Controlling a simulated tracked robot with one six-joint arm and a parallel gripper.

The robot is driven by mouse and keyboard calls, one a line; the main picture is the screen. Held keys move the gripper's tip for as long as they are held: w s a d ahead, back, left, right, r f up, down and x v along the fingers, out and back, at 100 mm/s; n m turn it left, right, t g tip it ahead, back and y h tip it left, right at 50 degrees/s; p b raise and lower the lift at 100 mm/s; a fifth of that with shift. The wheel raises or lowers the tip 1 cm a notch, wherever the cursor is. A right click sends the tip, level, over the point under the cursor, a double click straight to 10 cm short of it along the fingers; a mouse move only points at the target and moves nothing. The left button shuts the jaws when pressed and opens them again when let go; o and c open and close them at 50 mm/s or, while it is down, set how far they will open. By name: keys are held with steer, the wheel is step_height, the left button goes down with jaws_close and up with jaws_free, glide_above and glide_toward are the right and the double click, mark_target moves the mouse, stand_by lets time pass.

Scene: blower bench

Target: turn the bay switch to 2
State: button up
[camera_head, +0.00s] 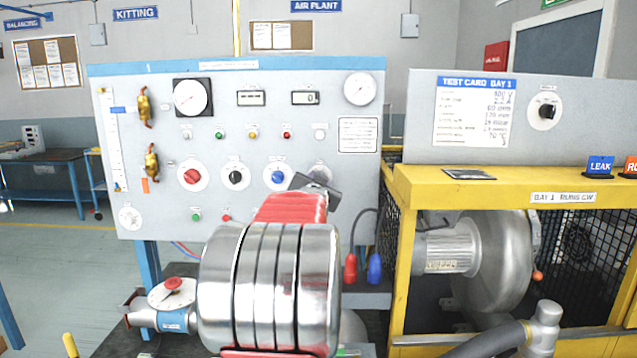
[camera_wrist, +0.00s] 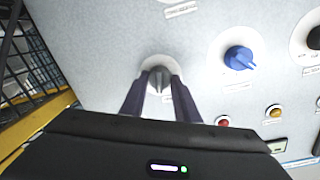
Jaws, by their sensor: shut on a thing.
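A grey rotary knob (camera_wrist: 159,79) on a pale round plate is on the instrument panel (camera_head: 270,140). Its bar runs roughly up and down in the wrist view, and its small label is unreadable. My gripper (camera_wrist: 160,86) has its two dark fingers on either side of this knob, shut on it. In the head view my gripper (camera_head: 316,186) covers most of that knob, at the right end of the knob row. Its pale plate (camera_head: 320,171) shows just above. I cannot read a number 2 or a bay label at the knob.
Left of the held knob in the head view are a blue knob (camera_head: 278,177), a black knob (camera_head: 236,177) and a red knob (camera_head: 192,176). Small lamps line the panel. A separate black knob (camera_head: 547,111) is by the test card (camera_head: 475,112). A yellow cage (camera_head: 500,190) stands right.

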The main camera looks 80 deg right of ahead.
steer(key=shift+s+r+m, duration=0.1)
steer(key=shift+m, duration=0.6)
steer(key=o, duration=1)
steer(key=shift+o, duration=0.2)
steer(key=shift+a, duration=0.1)
steer(key=s+a, duration=0.2)
steer(key=a, duration=1.1)
steer(key=shift+s+a+r, duration=0.15)
steer(key=shift+r, duration=0.05)
